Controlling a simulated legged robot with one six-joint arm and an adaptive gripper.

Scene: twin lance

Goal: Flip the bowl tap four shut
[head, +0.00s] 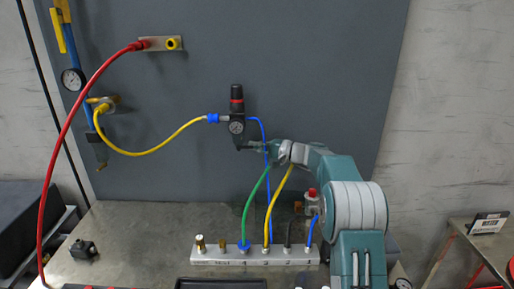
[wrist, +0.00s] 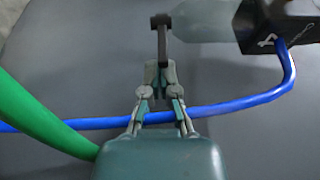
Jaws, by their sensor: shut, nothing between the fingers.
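A dark T-shaped tap lever (wrist: 162,38) stands at the bowl's far end. My gripper (wrist: 160,68) is shut and empty, its tips at the lever's lower end; whether they touch it I cannot tell. In the head view my gripper (head: 258,147) is just right of the bowl's bottom. No number is readable on this tap.
A blue hose (wrist: 240,105) crosses behind my fingers, and a green hose (wrist: 40,115) lies left. Below, a manifold (head: 225,255) on the bench carries green, yellow, black and blue hoses. A yellow hose (head: 160,147) and a red hose (head: 70,125) hang left.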

